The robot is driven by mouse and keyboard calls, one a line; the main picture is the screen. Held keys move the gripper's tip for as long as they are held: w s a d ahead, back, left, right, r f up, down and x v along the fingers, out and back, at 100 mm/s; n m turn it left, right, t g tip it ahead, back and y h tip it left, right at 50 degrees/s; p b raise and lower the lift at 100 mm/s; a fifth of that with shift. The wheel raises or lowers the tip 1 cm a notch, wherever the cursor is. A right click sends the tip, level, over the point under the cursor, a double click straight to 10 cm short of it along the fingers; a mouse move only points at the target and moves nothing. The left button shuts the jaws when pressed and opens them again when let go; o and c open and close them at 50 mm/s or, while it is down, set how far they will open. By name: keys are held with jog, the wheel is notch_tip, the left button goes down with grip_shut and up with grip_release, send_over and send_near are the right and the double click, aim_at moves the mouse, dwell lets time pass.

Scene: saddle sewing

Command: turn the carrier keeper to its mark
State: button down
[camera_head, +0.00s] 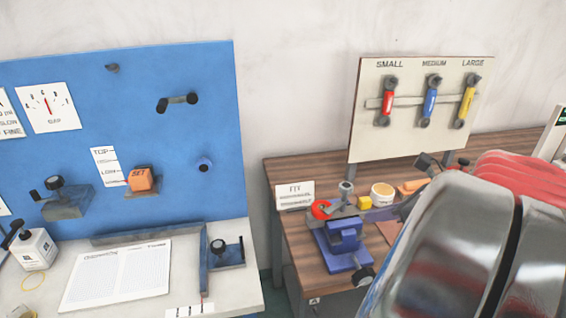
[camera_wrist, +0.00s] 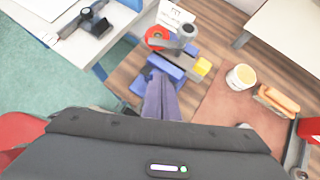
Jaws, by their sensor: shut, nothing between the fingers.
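A blue vise (camera_head: 342,245) stands on the wooden bench, with a red disc (camera_head: 321,209) and a grey upright knob (camera_head: 346,190) at its top. The wrist view also shows the red disc (camera_wrist: 157,37) and the grey knob (camera_wrist: 187,31) above the blue vise body (camera_wrist: 167,66). I cannot tell which of these parts is the carrier keeper, and no mark is readable. My gripper (camera_wrist: 161,76) is shut and empty, its purple-grey fingers pointing at the vise. Its tips overlap the vise's near side in the wrist view; contact cannot be told. My arm hides the bench's right side in the head view.
A yellow block (camera_head: 364,202), a cream tub (camera_head: 382,193) and an orange-handled item (camera_head: 411,187) lie right of the vise. A FIT card (camera_head: 294,194) stands at left. A board with red, blue and yellow handles (camera_head: 428,102) rises behind. A white bench (camera_head: 215,288) is at left.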

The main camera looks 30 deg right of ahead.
aim_at(338, 203)
jog(key=x, duration=0.5)
jog(key=w+r+x, duration=0.1)
jog(key=x, duration=0.2)
jog(key=shift+a+r, duration=0.1)
jog(key=shift+a, duration=0.05)
jog(key=shift+w+a, duration=0.15)
jog(key=shift+w, duration=0.75)
